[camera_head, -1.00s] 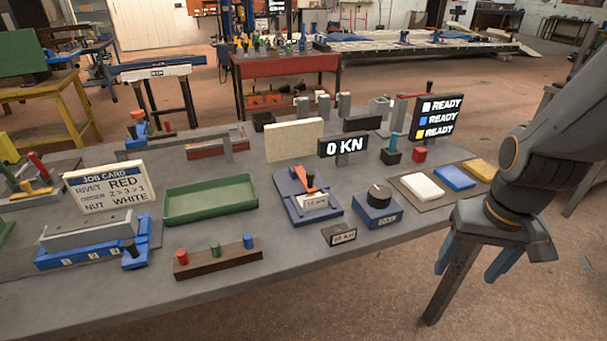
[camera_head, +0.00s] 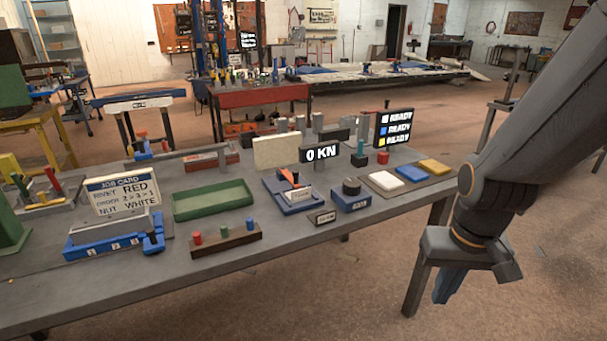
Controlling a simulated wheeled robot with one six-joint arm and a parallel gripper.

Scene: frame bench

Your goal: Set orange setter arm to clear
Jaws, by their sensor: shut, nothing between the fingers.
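The orange setter arm (camera_head: 289,176) sits on a blue base plate (camera_head: 300,207) near the middle of the bench. It leans toward the upper left, and a white label (camera_head: 301,195) stands in front of its lower end. The label's lettering is too small to read. My gripper (camera_head: 445,287) hangs off the bench's front right side, well to the right of the setter arm and apart from it. Its blue fingers are together and hold nothing.
Open floor lies right of the bench.

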